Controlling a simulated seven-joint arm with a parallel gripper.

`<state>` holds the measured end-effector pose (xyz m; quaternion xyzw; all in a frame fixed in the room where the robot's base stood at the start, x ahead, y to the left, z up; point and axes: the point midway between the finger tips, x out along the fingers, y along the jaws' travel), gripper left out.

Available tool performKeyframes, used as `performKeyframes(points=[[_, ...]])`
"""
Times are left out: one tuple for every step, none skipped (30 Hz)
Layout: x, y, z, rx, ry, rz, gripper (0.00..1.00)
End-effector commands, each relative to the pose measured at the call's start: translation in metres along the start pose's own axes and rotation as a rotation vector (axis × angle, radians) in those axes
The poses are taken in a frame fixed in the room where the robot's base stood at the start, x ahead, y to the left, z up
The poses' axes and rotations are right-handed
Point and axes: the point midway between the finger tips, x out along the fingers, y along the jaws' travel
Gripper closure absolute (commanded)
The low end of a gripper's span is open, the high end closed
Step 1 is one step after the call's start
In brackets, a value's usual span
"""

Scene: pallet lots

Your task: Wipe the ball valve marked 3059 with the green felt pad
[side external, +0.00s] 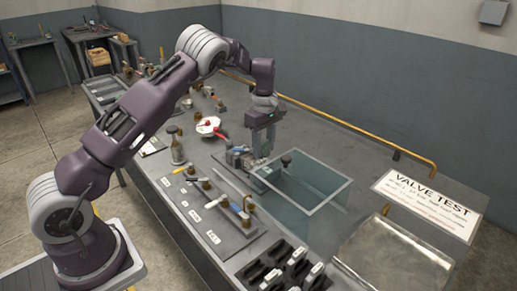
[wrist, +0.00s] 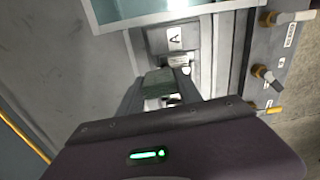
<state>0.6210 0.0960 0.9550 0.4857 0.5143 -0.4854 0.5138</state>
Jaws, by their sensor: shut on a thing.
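My gripper (side external: 263,152) reaches down at the left end of the glass-walled tank, over a grey vise-like fixture (side external: 238,158). In the wrist view my gripper (wrist: 162,98) is shut on a dull green pad (wrist: 158,80), which looks like the felt pad. The fixture also shows there with a plate marked A (wrist: 174,39), and a small metal part (wrist: 180,60) lies close to the pad. I cannot tell whether the pad touches it. Several valves with tags stand on a grey board (side external: 220,228); the number 3059 cannot be read on any of them.
The clear tank (side external: 318,190) stands just right of my gripper. A black tray (side external: 285,268) with slots is at the front, beside a bare metal sheet (side external: 395,262). A valve test sign (side external: 430,205) is at right. A yellow pipe (side external: 345,122) runs along the back edge.

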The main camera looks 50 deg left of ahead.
Motion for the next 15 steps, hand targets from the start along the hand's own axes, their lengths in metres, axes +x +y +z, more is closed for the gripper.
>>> performKeyframes(points=[[0.0, 0.0, 0.0, 0.0, 0.0, 0.0, 0.91], [0.0, 0.0, 0.0, 0.0, 0.0, 0.0, 0.91], [0.0, 0.0, 0.0, 0.0, 0.0, 0.0, 0.91], [-0.001, 0.0, 0.0, 0.0, 0.0, 0.0, 0.91], [-0.001, 0.0, 0.0, 0.0, 0.0, 0.0, 0.91], [-0.001, 0.0, 0.0, 0.0, 0.0, 0.0, 0.91], [-0.002, 0.0, 0.0, 0.0, 0.0, 0.001, 0.91], [-0.003, 0.0, 0.0, 0.0, 0.0, 0.001, 0.91], [-0.007, 0.001, 0.0, 0.0, -0.001, 0.002, 0.91], [-0.011, 0.001, 0.0, 0.0, 0.0, 0.003, 0.91], [-0.016, 0.001, 0.0, 0.0, 0.0, 0.003, 0.91], [-0.021, 0.001, 0.0, 0.0, 0.0, 0.003, 0.91], [-0.025, 0.001, 0.0, 0.0, 0.001, 0.003, 0.91], [-0.029, 0.001, 0.0, -0.001, 0.001, 0.003, 0.91], [-0.034, 0.0, 0.0, -0.001, 0.0, 0.002, 0.91]])
